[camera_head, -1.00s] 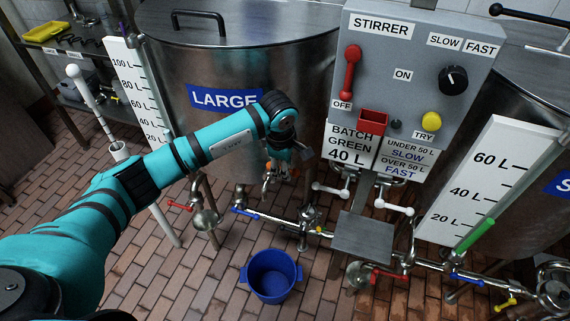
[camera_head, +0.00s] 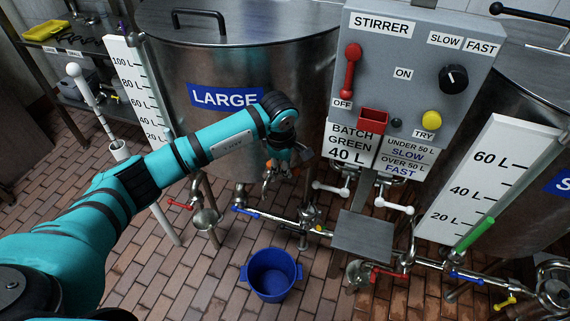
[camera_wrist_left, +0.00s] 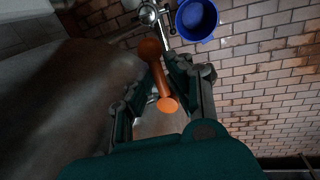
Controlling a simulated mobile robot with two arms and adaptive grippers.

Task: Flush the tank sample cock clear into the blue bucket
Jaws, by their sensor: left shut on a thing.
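The LARGE steel tank (camera_head: 215,130) stands at the centre left in the head view. My left gripper (camera_head: 277,175) is low at its front side. In the left wrist view my left gripper (camera_wrist_left: 158,92) has its fingers around an orange lever (camera_wrist_left: 161,82) with rounded ends, shut on it. The lever appears to be the tank sample cock's handle; the cock's body and outlet are mostly hidden by the gripper. The blue bucket (camera_head: 272,275) stands upright on the floor below, and also shows in the left wrist view (camera_wrist_left: 198,18). No stream of liquid is discernible. My right gripper is out of view.
Pipework with a blue-handled valve (camera_head: 246,212) and a red-handled valve (camera_head: 180,205) runs below the tank. The grey stirrer panel (camera_head: 415,80) stands to the right above a small metal plate (camera_head: 363,236). The brick floor around the bucket is clear.

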